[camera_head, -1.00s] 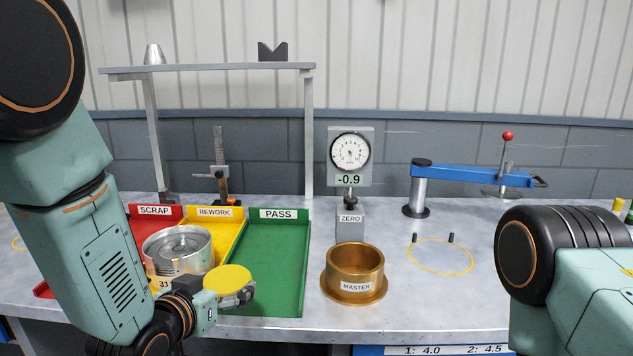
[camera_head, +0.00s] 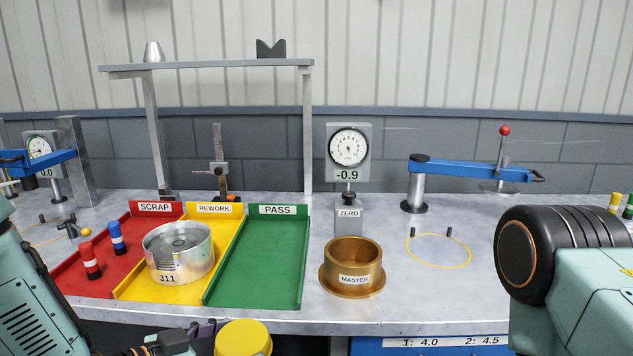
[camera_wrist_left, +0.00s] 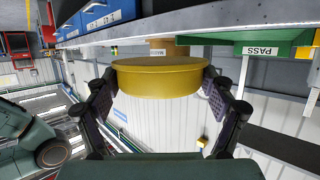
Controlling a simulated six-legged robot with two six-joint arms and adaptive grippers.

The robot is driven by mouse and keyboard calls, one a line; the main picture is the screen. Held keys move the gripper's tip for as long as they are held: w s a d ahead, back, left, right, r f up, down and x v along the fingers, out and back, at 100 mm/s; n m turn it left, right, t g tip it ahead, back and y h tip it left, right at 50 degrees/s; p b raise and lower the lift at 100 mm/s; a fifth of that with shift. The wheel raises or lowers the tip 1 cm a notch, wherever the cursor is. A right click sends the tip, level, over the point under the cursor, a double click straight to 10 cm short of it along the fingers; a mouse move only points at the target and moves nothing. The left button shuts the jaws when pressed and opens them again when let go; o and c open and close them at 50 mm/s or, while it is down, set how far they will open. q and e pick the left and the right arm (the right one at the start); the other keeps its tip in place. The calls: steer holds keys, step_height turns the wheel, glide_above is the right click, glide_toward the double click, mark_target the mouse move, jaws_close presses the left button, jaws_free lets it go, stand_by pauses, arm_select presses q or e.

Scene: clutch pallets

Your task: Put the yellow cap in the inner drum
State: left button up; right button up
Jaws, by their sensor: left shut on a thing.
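The yellow cap (camera_head: 243,338) is at the bottom edge of the head view, below and in front of the bench's front edge. In the left wrist view the cap (camera_wrist_left: 158,80) sits between the two dark fingers of my left gripper (camera_wrist_left: 160,84), which is shut on its sides. The gripper is mostly out of the head view. A round silver metal drum (camera_head: 179,253) marked 311 stands upright in the yellow REWORK tray; I cannot tell for sure that it is the inner drum. My right arm shows at the right, its gripper out of view.
The red SCRAP tray (camera_head: 148,237) holds a red and a blue plug gauge. The green PASS tray (camera_head: 258,255) is empty. A brass MASTER ring (camera_head: 352,283) stands by the dial gauge (camera_head: 350,160). A blue clamp arm (camera_head: 470,173) is at right. The bench edge overhangs the cap's area.

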arm_select(q)
steer(key=s+a+f+m+g+h+b, duration=0.1)
steer(key=s+a+f+b, duration=0.3)
steer(key=s, duration=0.2)
steer(key=shift+s+a+m+g, duration=0.2)
steer(key=shift+a+m+g, duration=0.1)
steer(key=shift+r, duration=0.1)
